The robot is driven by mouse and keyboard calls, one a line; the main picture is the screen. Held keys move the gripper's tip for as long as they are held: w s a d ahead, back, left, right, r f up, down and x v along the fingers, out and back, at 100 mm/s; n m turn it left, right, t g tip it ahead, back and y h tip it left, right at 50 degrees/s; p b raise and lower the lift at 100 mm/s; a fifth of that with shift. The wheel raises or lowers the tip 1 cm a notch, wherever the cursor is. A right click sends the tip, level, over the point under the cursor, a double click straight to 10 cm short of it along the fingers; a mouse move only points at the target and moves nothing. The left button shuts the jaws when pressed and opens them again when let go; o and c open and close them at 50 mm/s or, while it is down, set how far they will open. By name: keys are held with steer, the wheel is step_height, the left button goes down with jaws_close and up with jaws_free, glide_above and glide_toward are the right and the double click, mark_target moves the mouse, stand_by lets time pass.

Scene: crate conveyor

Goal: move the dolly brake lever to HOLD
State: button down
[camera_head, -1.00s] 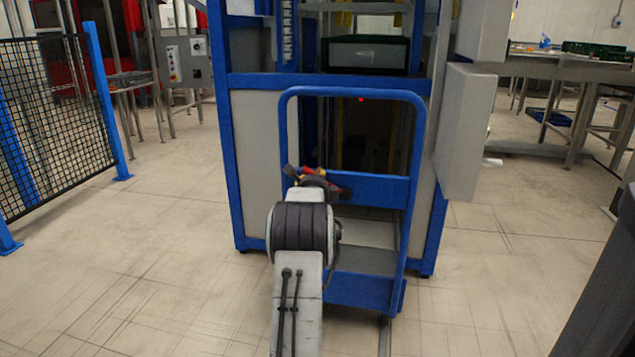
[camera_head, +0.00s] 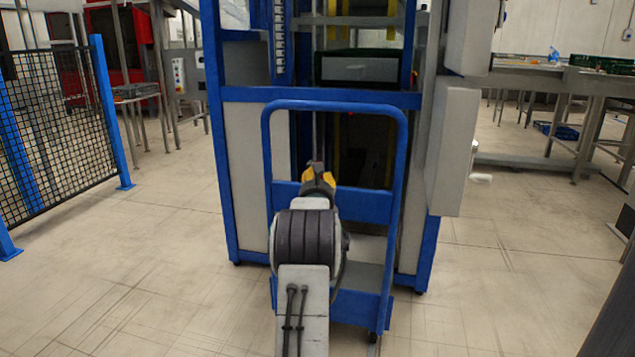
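The dolly (camera_head: 394,165) is a blue tubular frame with a crossbar and a low deck, standing upright in front of a blue-framed machine. My gripper (camera_head: 318,170), dark with yellow parts, is at the end of my arm, in front of the dolly's crossbar, left of its middle. My arm covers part of the crossbar and deck. I cannot make out the brake lever; it may be hidden behind my gripper or arm. The fingertips are small and overlapped, so I cannot tell whether they are open or touch anything.
The blue-framed machine (camera_head: 245,170) stands close behind the dolly, with a grey box (camera_head: 455,150) on its right side. A black mesh fence (camera_head: 50,130) stands at the left. A conveyor table (camera_head: 555,80) is at the back right.

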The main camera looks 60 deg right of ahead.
steer(key=shift+s+d+r+m, duration=0.15)
steer(key=shift+s+r+m, duration=0.2)
steer(key=shift+s+m, duration=0.15)
steer(key=c, duration=1.2)
jaws_free()
steer(key=shift+s+d, duration=0.1)
steer(key=o, duration=0.4)
steer(key=shift+f, duration=0.2)
steer(key=shift+c, duration=0.2)
steer(key=v, duration=1.2)
steer(key=shift+f, duration=0.1)
